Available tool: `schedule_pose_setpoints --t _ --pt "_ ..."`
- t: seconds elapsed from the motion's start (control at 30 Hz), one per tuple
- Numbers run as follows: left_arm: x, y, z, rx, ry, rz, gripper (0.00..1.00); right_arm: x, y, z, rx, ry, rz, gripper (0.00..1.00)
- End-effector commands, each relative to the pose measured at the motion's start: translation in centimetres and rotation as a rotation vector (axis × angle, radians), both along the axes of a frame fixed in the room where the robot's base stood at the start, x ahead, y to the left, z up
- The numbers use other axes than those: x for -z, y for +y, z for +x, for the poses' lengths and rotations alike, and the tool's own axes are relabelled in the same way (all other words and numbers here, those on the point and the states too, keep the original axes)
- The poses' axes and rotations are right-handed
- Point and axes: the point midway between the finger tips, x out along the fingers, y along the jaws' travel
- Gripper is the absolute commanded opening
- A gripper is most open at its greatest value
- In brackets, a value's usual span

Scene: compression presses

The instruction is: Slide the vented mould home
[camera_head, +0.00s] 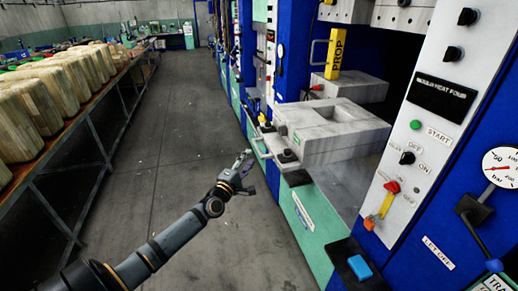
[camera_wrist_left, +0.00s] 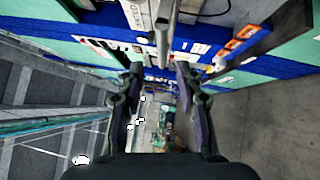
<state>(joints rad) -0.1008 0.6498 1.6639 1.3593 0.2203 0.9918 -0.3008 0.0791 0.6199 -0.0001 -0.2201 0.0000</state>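The mould (camera_head: 340,133) is a pale grey metal block with a square recess in its top. It sits in the press opening and sticks out toward the aisle. A grey bar handle (camera_head: 262,146) is at its aisle side. My left gripper (camera_head: 246,162) is just left of this handle. In the left wrist view my left gripper (camera_wrist_left: 158,72) has its fingers apart with nothing between them. A grey round-ended bar (camera_wrist_left: 162,45), apparently the handle, lies just beyond the fingertips. Whether they touch is unclear. My right gripper is not in view.
A yellow PROP bar (camera_head: 335,52) stands behind the mould. The control panel (camera_head: 425,135) with switches and a pressure gauge (camera_head: 500,167) is on the right. A blue button (camera_head: 360,267) is at the lower front. A bench of pale blocks (camera_head: 60,85) lines the left; the aisle floor (camera_head: 170,120) is clear.

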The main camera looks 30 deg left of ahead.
Motion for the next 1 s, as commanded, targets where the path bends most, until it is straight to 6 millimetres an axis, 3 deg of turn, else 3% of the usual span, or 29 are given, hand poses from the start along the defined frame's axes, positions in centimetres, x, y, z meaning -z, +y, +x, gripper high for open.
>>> schedule_pose_setpoints --t 0.1,0.3,0.47,0.7,1.0 --pt "-0.3 0.2 2.7 -0.002 -0.005 -0.003 0.36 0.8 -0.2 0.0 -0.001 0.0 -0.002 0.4" --pt "-0.6 0.6 6.2 -0.002 -0.003 0.001 0.36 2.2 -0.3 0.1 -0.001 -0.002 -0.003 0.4" --pt "-0.9 0.7 7.4 0.0 0.0 0.001 0.36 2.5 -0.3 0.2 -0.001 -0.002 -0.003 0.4" --pt "-1.0 0.7 7.5 0.0 0.002 0.002 0.36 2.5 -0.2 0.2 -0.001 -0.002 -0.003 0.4" --pt "-1.0 0.7 7.5 0.0 0.002 0.003 0.0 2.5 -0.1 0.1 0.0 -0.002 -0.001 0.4"
